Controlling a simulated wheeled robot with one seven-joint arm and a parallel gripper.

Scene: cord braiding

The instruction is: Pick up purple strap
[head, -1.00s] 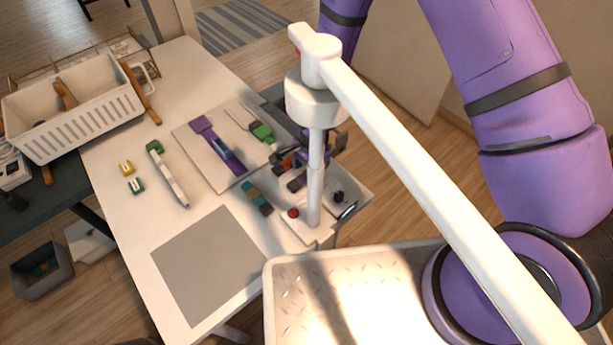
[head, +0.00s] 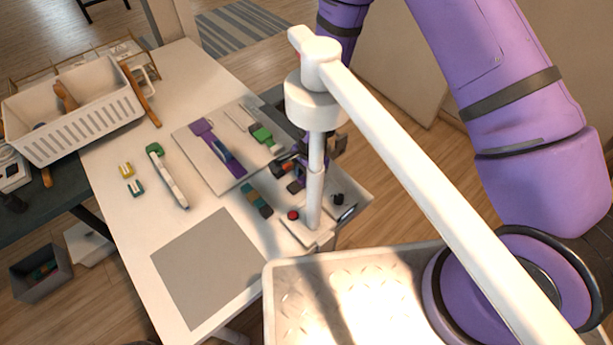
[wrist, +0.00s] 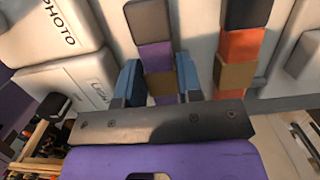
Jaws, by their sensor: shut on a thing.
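In the wrist view my gripper (wrist: 159,82) has its two blue fingertips closed on either side of a purple strap (wrist: 155,56). The strap has a dark grey end block and a tan band between the fingertips. Its lower part is hidden behind the gripper body. An orange strap (wrist: 241,46) with a similar dark end and tan band hangs just to the right, apart from the fingers. In the head view the white post hides most of the gripper area. Another purple strap-like piece (head: 202,128) lies on the pale board on the table.
White labelled boxes (wrist: 60,28) stand close on the left in the wrist view. The table (head: 120,218) holds a white basket (head: 85,122), a grey mat (head: 210,268) and small tools.

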